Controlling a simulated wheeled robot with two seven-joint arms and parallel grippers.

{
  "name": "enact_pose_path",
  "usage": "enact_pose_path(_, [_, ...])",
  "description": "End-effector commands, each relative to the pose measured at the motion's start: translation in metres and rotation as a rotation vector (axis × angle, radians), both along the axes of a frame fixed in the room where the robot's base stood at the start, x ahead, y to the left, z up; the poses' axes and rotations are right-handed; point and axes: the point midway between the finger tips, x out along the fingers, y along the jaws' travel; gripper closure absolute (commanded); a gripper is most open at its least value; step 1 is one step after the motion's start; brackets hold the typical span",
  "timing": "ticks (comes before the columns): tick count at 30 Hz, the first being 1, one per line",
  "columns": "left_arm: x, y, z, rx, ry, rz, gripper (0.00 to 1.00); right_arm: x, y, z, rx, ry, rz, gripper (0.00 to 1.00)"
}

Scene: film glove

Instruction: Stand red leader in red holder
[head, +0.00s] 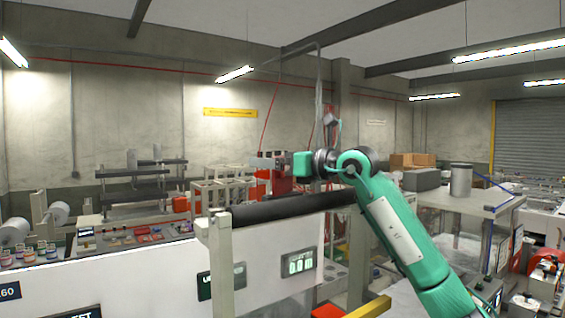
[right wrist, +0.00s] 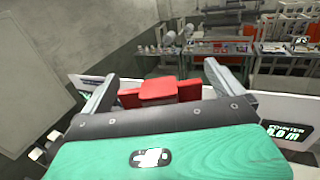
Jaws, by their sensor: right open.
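My right gripper (head: 262,161) reaches leftward above the black roller in the head view. In the right wrist view its two grey fingers (right wrist: 163,92) stand wide apart. A red block-like thing (right wrist: 158,88) with lower red parts at its sides shows between and beyond the fingers. I cannot tell whether it is the red leader or the red holder, or whether a finger touches it. In the head view a red thing (head: 282,181) shows just below and behind the gripper. My left gripper is not in view.
A black roller (head: 290,208) spans a pale frame above a white panel with a counter display (head: 299,264). Pale open racks (head: 222,188) stand behind. A bench (head: 130,240) with small goods lies left. A table (head: 470,204) with a grey cylinder (head: 461,180) stands right.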

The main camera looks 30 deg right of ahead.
Motion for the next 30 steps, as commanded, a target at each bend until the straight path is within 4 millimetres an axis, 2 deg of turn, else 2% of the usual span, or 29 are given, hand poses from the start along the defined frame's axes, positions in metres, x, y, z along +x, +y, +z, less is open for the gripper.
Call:
enact_pose_path(7, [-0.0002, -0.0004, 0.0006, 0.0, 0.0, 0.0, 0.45, 0.0018, 0.0006, -0.0008, 0.0, -0.001, -0.001, 0.02])
enact_pose_path(8, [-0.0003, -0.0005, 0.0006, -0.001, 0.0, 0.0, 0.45, 0.0018, 0.0006, -0.0007, 0.001, -0.001, -0.001, 0.06])
enact_pose_path(15, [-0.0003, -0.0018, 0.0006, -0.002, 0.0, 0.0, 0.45, 0.0017, 0.0005, -0.0005, 0.0, -0.001, -0.001, 0.51])
enact_pose_path(17, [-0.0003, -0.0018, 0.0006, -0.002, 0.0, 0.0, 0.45, 0.0016, 0.0005, -0.0002, 0.0, -0.001, -0.001, 0.54])
enact_pose_path(25, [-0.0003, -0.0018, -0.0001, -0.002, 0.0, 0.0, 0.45, 0.0015, 0.0003, 0.0011, 0.0, -0.002, -0.001, 0.54])
enact_pose_path(30, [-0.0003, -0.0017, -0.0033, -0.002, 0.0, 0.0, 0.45, 0.0016, 0.0002, 0.0085, 0.001, -0.004, -0.001, 0.54])
